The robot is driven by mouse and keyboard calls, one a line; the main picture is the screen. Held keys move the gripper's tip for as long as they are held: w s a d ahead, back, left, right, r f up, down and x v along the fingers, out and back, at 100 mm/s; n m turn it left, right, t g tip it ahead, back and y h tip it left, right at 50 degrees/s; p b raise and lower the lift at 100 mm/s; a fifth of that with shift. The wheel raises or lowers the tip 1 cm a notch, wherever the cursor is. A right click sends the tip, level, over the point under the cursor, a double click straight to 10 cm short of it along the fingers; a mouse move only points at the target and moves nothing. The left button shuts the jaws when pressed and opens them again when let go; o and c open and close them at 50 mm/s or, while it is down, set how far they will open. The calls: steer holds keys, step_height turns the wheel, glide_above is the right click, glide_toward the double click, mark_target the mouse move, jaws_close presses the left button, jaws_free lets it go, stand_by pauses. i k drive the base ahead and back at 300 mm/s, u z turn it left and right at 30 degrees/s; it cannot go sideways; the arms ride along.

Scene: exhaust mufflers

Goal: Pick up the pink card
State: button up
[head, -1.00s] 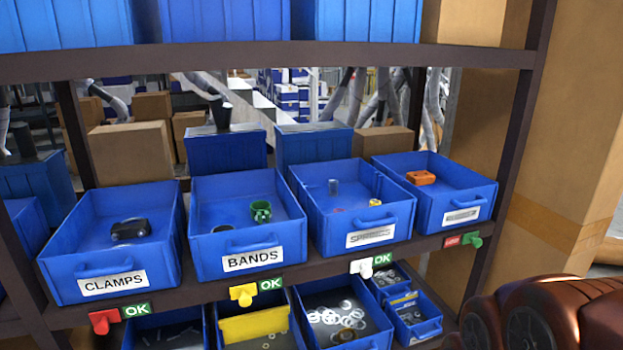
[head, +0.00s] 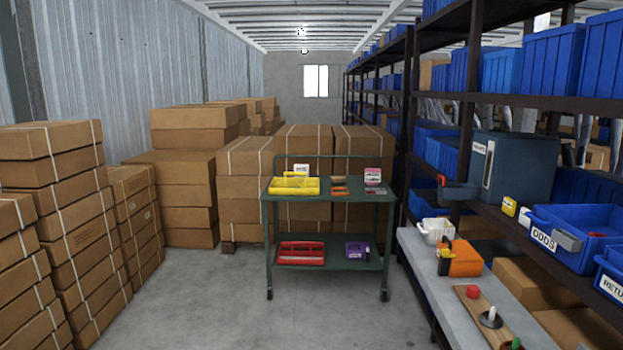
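A green cart (head: 330,198) stands ahead in the aisle. At the right of its top shelf is a small pink and white item (head: 373,175), with another small reddish item (head: 376,190) in front of it. They are too small to tell whether either is the pink card. A white card-like piece (head: 301,170) stands behind the yellow tray (head: 292,187) on the same shelf. Small orange pieces (head: 340,190) lie in the middle of the top. My gripper is not in view.
The cart's lower shelf holds a red tray (head: 301,253) and a purple item (head: 357,251). Stacked boxes (head: 60,210) line the left. Shelving with blue bins (head: 575,235) and a grey bench (head: 440,270) stand right. The floor (head: 220,300) before the cart is clear.

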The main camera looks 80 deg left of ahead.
mark_target(373, 177)
steer(key=u, duration=2.8)
steer(key=i, duration=1.75)
steer(key=u, duration=0.4)
steer(key=i, duration=1.75)
steer(key=z, duration=0.35)
steer(key=i, duration=1.7)
steer(key=z, duration=0.45)
steer(key=i, duration=1)
steer(key=z, duration=0.1)
